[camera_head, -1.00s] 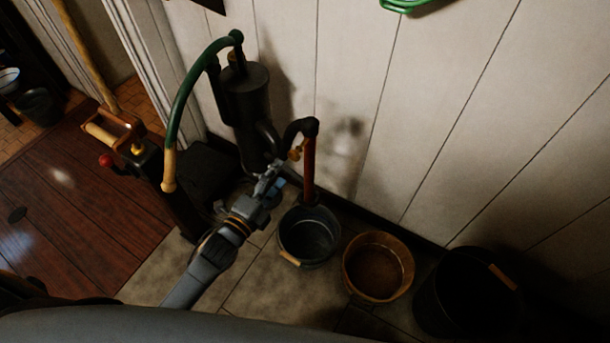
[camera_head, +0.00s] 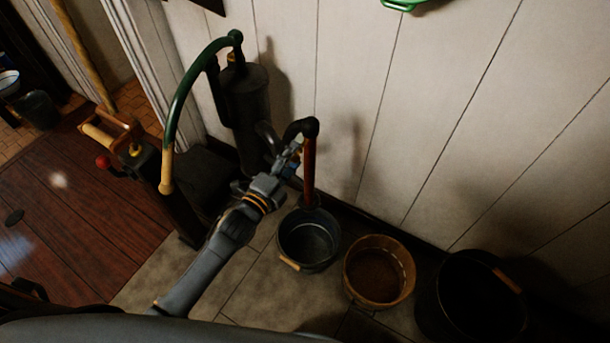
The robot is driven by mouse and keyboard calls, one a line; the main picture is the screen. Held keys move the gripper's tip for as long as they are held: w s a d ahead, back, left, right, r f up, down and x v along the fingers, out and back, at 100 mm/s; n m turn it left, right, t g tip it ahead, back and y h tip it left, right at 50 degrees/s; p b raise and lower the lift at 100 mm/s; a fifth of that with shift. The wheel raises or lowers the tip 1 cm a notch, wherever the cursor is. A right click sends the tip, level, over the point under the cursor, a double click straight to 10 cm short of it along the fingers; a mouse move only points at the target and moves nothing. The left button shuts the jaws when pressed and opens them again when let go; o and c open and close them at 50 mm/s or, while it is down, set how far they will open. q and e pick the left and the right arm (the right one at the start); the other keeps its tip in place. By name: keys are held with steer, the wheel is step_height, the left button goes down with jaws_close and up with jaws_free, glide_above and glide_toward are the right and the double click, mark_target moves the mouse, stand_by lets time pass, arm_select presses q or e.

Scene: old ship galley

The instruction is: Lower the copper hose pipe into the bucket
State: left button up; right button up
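The copper hose pipe (camera_head: 309,170) is a reddish-brown tube that hangs upright from the black curved spout (camera_head: 303,128) of the hand pump. Its lower end is at the back rim of the grey metal bucket (camera_head: 308,240); I cannot tell whether it is inside or behind the rim. My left gripper (camera_head: 292,158) reaches in from the lower left, with its fingertips beside the upper part of the pipe. The fingers are small and dark, so I cannot tell whether they touch or grip it. My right gripper is not in view.
The black pump (camera_head: 246,115) with its green, wooden-tipped handle (camera_head: 180,105) stands left of the pipe against the white plank wall (camera_head: 440,110). A wooden tub (camera_head: 379,270) and a large black bucket (camera_head: 470,297) stand to the right on floor tiles.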

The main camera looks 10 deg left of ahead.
arm_select(q)
steer(key=c, duration=0.8)
